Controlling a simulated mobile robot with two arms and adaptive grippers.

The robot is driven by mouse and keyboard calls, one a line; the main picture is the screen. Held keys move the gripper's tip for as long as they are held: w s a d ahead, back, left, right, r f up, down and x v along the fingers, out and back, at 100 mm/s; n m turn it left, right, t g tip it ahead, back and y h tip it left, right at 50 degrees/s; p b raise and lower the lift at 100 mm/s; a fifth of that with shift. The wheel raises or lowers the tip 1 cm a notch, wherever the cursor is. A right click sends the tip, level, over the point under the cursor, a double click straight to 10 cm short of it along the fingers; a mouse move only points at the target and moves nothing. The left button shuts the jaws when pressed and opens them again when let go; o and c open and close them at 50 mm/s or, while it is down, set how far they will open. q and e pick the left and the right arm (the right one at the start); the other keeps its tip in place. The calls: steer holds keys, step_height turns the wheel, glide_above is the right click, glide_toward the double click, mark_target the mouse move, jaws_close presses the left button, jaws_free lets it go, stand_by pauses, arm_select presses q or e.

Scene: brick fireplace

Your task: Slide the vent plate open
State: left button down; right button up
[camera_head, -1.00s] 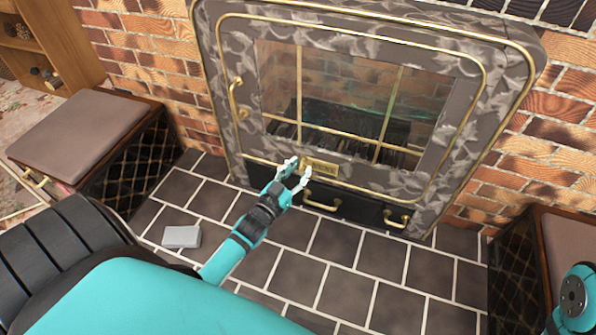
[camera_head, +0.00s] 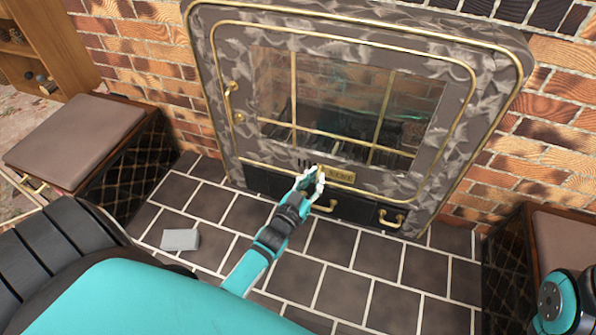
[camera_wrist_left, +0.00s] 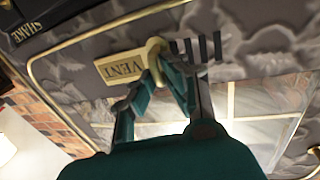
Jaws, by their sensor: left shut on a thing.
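The brass vent plate (camera_head: 338,175) sits on the lower frame of the stove, below the glass door. In the left wrist view the plate (camera_wrist_left: 120,68) reads VENT and has a round pale knob (camera_wrist_left: 154,48) at one end. Dark vent slots (camera_wrist_left: 207,47) show uncovered beside the knob end; in the head view they lie just left of the plate. My left gripper (camera_head: 316,178) is at the plate's left end. In the left wrist view its fingers (camera_wrist_left: 158,68) are closed around the knob. My right gripper is out of view; part of my right arm shows at lower right.
The stove door has a brass handle (camera_head: 232,100) at left. A grey block (camera_head: 180,240) lies on the tiled floor. Cushioned benches stand at left (camera_head: 75,145) and right (camera_head: 568,245).

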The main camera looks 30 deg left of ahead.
arm_select(q)
steer(key=shift+w+d, duration=0.25)
steer(key=shift+d, duration=0.9)
steer(key=c, duration=1.4)
jaws_free()
steer(key=s, duration=1.2)
steer(key=shift+d, duration=0.25)
